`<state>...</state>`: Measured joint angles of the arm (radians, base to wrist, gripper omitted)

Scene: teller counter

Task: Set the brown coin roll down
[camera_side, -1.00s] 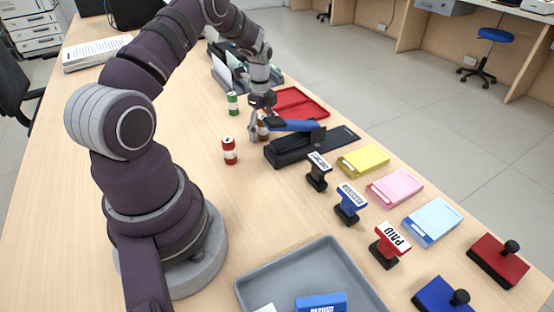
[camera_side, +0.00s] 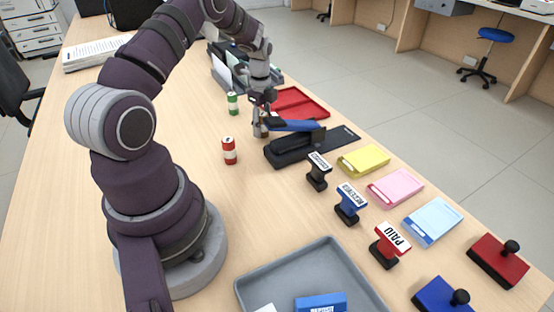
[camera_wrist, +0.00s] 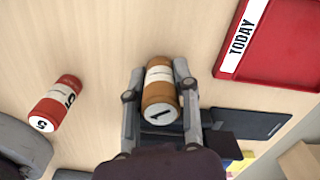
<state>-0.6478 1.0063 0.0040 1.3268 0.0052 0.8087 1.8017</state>
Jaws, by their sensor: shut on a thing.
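The brown coin roll (camera_wrist: 160,88) is between the two fingers of my gripper (camera_wrist: 160,110) in the wrist view. It has a cream band, and its white end marked 1 faces the camera. My gripper is shut on it, with one finger on each side. In the side view my gripper (camera_side: 261,128) points down, low over the counter beside the black and blue stapler. The fingers mostly hide the roll there. I cannot tell whether its lower end touches the counter.
A red coin roll (camera_side: 229,150) and a green one (camera_side: 232,103) stand on the counter (camera_side: 190,130) nearby. The stapler (camera_side: 292,145) is close on the right, and a red tray (camera_side: 300,103) lies behind. Bare counter lies to the left.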

